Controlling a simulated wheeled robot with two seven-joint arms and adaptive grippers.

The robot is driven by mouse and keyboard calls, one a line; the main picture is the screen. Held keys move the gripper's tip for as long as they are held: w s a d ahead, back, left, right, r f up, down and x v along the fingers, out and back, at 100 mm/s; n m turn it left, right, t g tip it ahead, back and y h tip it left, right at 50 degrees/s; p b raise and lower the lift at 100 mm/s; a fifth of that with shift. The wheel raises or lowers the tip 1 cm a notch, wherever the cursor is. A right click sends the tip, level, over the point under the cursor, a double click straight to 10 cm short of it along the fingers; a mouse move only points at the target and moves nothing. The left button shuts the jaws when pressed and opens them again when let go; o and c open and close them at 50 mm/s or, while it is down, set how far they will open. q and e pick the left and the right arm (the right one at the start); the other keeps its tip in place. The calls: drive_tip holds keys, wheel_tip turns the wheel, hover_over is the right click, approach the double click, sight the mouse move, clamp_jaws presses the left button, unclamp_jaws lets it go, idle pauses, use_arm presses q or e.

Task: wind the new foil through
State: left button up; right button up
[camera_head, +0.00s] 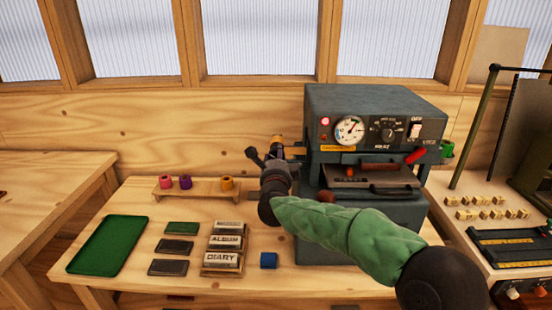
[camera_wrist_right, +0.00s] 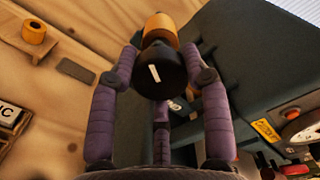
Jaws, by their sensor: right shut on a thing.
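The grey foil machine (camera_head: 375,108) stands at the back right of the bench, with a dial, knobs and a red lever on its front. A gold foil roll (camera_head: 277,140) sits at its left side, and it also shows in the wrist view (camera_wrist_right: 160,28). My right gripper (camera_head: 268,157) reaches to that side; in the wrist view its fingers are closed around a black knob (camera_wrist_right: 161,72) with a white mark, just in front of the gold roll. The foil's path is hidden. My left gripper is out of view.
A wooden rack (camera_head: 207,195) left of the machine carries pink, purple and gold rolls. Brass type (camera_head: 487,214) lies on the right table.

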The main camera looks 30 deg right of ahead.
drive_tip(key=shift+s+d+r+m, duration=0.1)
drive_tip(key=shift+d+r+m, duration=0.15)
drive_tip(key=shift+m, duration=0.15)
drive_tip(key=o, duration=1)
drive_tip(key=shift+c, duration=0.2)
drive_tip(key=shift+o, duration=0.9)
drive_tip(key=shift+d+f, duration=0.1)
drive_tip(key=shift+f, duration=0.05)
drive_tip(key=shift+f, duration=0.1)
drive_tip(key=shift+a, duration=0.25)
drive_tip(key=v, duration=1.2)
